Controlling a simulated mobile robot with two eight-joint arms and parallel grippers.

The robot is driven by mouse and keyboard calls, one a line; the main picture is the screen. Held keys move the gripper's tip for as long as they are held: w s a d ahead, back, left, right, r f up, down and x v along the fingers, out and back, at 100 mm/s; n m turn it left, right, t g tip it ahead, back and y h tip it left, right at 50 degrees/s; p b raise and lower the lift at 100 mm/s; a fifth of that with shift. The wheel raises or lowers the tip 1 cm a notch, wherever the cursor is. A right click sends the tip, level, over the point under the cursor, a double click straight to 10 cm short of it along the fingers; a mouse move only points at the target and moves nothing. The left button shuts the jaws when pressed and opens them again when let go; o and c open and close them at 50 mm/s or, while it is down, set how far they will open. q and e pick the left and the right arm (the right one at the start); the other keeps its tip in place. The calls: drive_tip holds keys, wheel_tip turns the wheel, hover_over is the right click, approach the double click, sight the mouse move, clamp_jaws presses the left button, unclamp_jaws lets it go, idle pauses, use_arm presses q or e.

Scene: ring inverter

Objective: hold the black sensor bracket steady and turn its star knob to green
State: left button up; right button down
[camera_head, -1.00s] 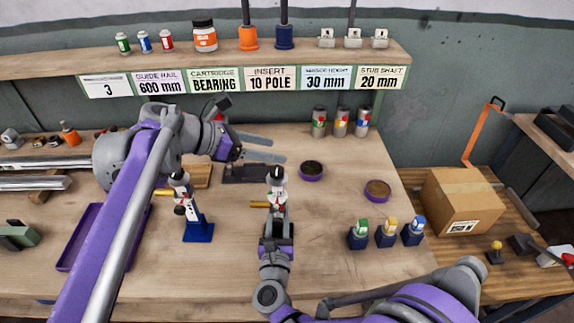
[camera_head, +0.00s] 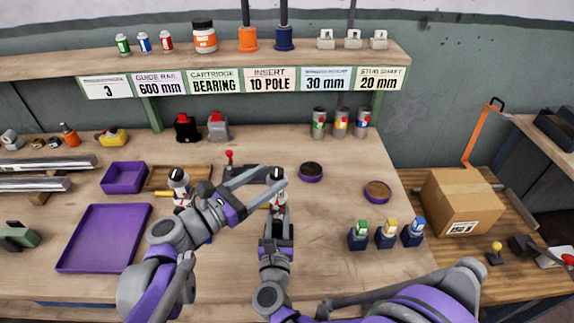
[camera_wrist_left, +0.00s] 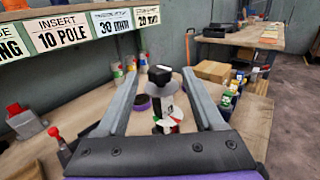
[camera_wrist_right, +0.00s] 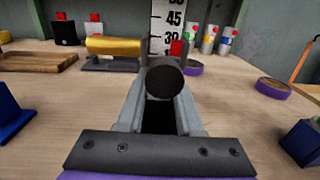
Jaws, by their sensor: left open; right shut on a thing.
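The black-headed sensor bracket (camera_head: 278,173) stands upright near the table's middle. In the left wrist view, its black head (camera_wrist_left: 160,76) sits on a pale body, with a white, red and green star knob (camera_wrist_left: 166,126) below. My right gripper (camera_head: 277,213) is shut on the bracket from the near side; a black round part (camera_wrist_right: 165,80) shows at its jaws in the right wrist view. My left gripper (camera_head: 276,178) is open, its fingers reaching to either side of the bracket's head. I cannot tell whether they touch it. The knob is partly hidden in the head view.
A second bracket (camera_head: 178,178) stands to the left, partly behind my left gripper. A purple tray (camera_head: 105,238) lies further left. Purple round dishes (camera_head: 311,172) and several blue-based pieces (camera_head: 386,234) are to the right.

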sight(282, 169)
use_arm(q)
drive_tip(key=x, duration=0.6)
drive_tip(key=shift+w+d, duration=0.1)
drive_tip(key=shift+d, duration=0.1)
clamp_jaws()
